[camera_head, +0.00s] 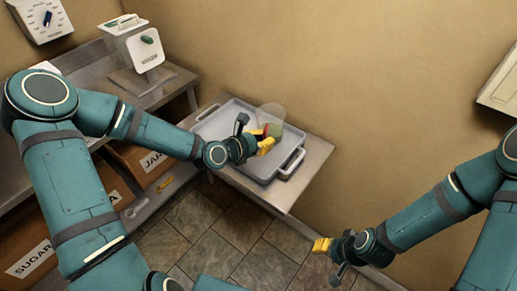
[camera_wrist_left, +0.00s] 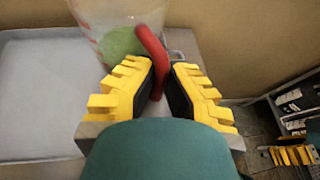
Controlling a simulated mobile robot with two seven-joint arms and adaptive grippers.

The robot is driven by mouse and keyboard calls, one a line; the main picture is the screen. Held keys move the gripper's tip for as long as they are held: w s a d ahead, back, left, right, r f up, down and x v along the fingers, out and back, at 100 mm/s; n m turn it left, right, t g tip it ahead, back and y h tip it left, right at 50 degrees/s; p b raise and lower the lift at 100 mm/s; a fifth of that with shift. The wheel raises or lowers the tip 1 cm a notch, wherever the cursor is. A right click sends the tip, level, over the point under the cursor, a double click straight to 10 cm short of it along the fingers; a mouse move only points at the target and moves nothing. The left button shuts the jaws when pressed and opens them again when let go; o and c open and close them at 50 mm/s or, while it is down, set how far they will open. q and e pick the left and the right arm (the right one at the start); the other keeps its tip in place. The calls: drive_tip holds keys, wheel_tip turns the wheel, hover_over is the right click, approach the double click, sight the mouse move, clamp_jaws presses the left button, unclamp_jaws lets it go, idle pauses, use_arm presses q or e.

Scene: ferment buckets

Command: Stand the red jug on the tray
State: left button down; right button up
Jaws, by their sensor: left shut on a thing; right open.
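The jug (camera_head: 271,113) is see-through with a red handle and a green patch on its body. In the left wrist view the jug's red handle (camera_wrist_left: 150,45) runs down between the yellow fingers. My left gripper (camera_head: 263,141) is shut on this handle; its fingers also show in the left wrist view (camera_wrist_left: 160,80). The jug looks upright over the right part of the grey tray (camera_head: 213,124). I cannot tell whether its base touches the tray, as the gripper hides it. My right gripper (camera_head: 325,246) is open and empty, low over the floor.
The tray lies on a metal table (camera_head: 311,164) against the wall, and its left part is bare. A white device (camera_head: 138,48) stands on the bench at the back left. Labelled boxes (camera_head: 140,163) sit under that bench. Tiled floor (camera_head: 232,235) is clear in front.

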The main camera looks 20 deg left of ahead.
use_arm(q)
wheel_tip(320, 180, down, 6)
drive_tip(key=shift+f+b, duration=0.25)
drive_tip(key=shift+b, duration=0.4)
drive_tip(key=c, duration=1.1)
unclamp_jaws()
drive_tip(key=shift+c, duration=0.2)
drive_tip(key=shift+r, duration=0.1)
